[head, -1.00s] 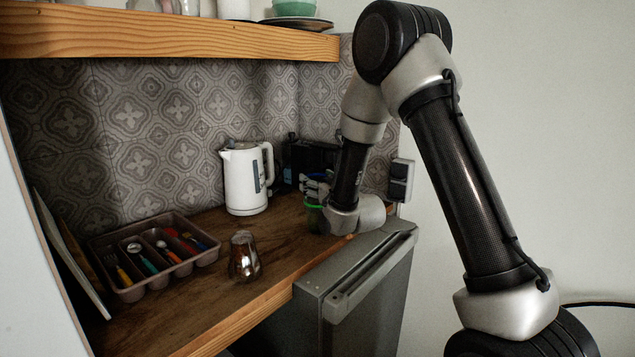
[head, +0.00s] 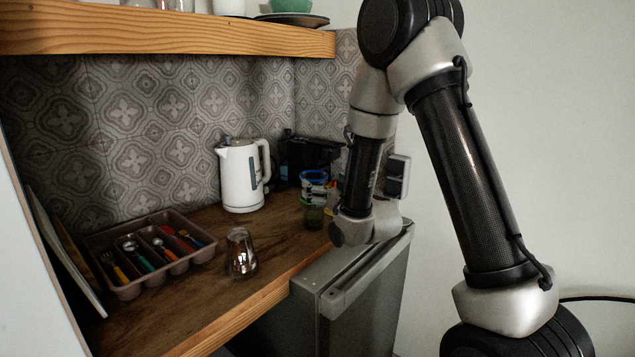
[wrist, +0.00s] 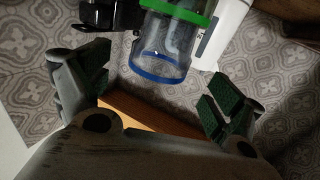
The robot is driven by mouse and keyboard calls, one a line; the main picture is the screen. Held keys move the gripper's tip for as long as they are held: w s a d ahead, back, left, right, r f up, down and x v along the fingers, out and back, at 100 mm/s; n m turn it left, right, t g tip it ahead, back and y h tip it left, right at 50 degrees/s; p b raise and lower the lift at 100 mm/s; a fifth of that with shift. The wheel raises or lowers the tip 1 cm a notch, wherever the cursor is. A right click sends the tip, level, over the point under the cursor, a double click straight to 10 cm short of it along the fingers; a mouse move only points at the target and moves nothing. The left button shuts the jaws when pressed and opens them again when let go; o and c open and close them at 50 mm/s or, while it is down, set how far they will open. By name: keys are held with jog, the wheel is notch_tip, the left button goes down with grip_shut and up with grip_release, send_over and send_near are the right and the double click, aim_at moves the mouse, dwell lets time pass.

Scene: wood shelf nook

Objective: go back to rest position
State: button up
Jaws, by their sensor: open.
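My gripper (wrist: 155,90) is open and empty in the wrist view, one finger at each side. In the head view its fingers are hidden behind my wrist, which is at the right end of the wooden counter. A clear glass with a blue rim and a green band (wrist: 175,50) is beyond the fingertips, apart from them. In the head view a blue-topped glass (head: 314,186) stands above or behind a green glass (head: 314,215), just left of my wrist; I cannot tell whether they are stacked.
A white kettle (head: 240,177) and a black machine (head: 305,155) stand at the back. A cutlery tray (head: 128,291) and a shiny glass (head: 241,255) are on the counter (head: 205,300) at left. A shelf (head: 170,38) hangs above.

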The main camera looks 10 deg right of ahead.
jog(key=shift+s+d, duration=0.15)
jog(key=shift+s, duration=0.2)
jog(key=s+d+r+m+g+h, duration=0.1)
jog(key=s+d+r+g+h, duration=0.15)
jog(key=s+d+r, duration=0.2)
jog(key=s+d+r+g, duration=0.1)
jog(key=s+d+g, duration=0.2)
jog(key=s, duration=0.8)
jog(key=s+d+r+m+g+h, duration=0.1)
jog(key=s+g, duration=0.3)
jog(key=s, duration=0.6)
jog(key=s+d+r+g+h, duration=0.1)
jog(key=s+d+g, duration=0.2)
jog(key=s, duration=0.8)
jog(key=shift+s+d+m+g, duration=0.3)
jog(key=shift+d+m+g, duration=0.1)
jog(key=shift+d, duration=0.4)
